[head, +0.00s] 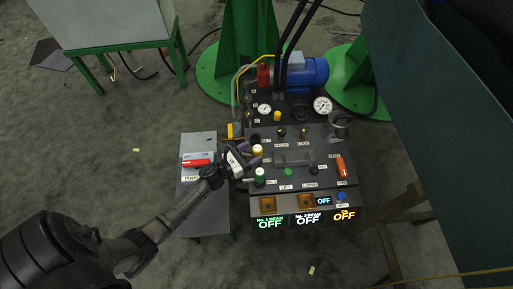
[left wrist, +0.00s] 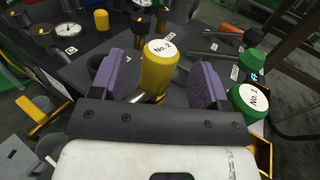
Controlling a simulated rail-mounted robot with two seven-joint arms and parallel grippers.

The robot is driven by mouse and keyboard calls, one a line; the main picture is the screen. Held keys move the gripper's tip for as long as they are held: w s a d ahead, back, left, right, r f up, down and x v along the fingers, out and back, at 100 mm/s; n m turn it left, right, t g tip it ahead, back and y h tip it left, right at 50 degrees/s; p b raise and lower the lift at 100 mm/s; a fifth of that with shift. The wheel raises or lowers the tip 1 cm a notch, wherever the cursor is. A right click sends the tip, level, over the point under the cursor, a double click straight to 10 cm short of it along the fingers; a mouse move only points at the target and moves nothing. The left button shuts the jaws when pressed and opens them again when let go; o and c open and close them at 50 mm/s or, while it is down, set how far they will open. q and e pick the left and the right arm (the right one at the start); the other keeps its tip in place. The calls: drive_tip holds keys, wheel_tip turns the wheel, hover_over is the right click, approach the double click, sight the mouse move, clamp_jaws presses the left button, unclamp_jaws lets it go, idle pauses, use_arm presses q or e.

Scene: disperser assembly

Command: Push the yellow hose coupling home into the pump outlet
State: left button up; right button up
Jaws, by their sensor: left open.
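My left gripper (head: 247,160) is open over the left side of the black panel. In the left wrist view its purple fingers (left wrist: 163,82) stand on either side of a yellow cap marked No. 2 (left wrist: 160,65), with a gap on each side. That cap (head: 257,150) also shows beside the gripper in the head view. A thin yellow hose (head: 257,59) runs at the back, near a red block (head: 263,75) and a blue motor (head: 308,74). I cannot make out which yellow part is the coupling, or the pump outlet. My right gripper is not in view.
A green cap marked No. 1 (left wrist: 254,97) stands just right of the fingers. A yellow handle (left wrist: 45,117) is at the left. Gauges (head: 322,105), levers and a red-orange handle (head: 341,167) crowd the panel. A grey plate with a red lever (head: 196,163) lies left.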

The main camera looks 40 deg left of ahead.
use_arm(q)
drive_tip(key=p+v, duration=0.2)
drive_tip(key=v, duration=0.8)
drive_tip(key=shift+s+p, duration=0.3)
drive_tip(key=shift+p, duration=0.05)
